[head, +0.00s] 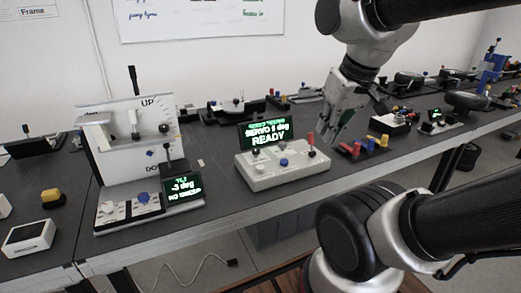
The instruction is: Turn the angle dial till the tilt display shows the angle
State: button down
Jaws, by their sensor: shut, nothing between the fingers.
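A small tilt display (183,190) with green text stands at the right end of a white control box at left. It seems to read "-5 deg", with small lines above and below that I cannot read surely. A blue knob (143,198) on that box looks like the angle dial. Behind it a tall white panel (140,125) carries "UP" and a black lever. My gripper (337,139) is shut and empty, pointing down above the table, right of the middle console and well right of the dial. It touches nothing that I can see.
The middle white console (262,178) has a green-lettered screen (264,138) reading "SERVO", "deg" and "READY", a blue knob and a red-topped lever (311,140). Coloured blocks (378,141) lie right of my gripper. More devices line the table's back. A yellow button (51,196) is far left.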

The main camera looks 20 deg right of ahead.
aim_at(282, 145)
jog(key=i+l, duration=0.15)
jog(key=l, duration=0.25)
jog(key=i+l, duration=0.1)
jog(key=l, duration=0.35)
jog(key=i+l, duration=0.15)
jog(key=l, duration=0.25)
jog(key=i+l, duration=0.15)
jog(key=l, duration=0.25)
jog(key=i+l, duration=0.15)
jog(key=l, duration=0.25)
